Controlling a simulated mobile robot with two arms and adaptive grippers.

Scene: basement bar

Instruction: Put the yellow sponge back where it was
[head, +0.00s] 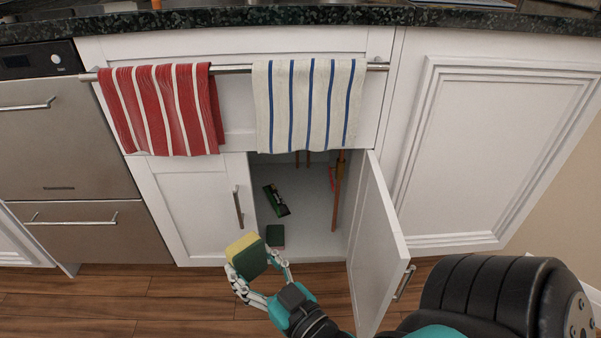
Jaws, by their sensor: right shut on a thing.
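My right gripper (258,276) is in front of the open under-counter cabinet, near the front edge of its floor. It is shut on the yellow sponge (241,243), which has a yellow part and a dark green part facing right. The cabinet floor (306,212) shows beyond the gripper. On it lie a dark green flat pad (275,235) near the front and a green and black packet (276,201) farther in. My left gripper is not in view.
The cabinet's right door (376,245) stands open toward me; its left door (195,205) is shut. An orange-brown pole (338,190) stands inside at the right. A red striped towel (165,110) and a blue striped towel (308,103) hang on a rail above.

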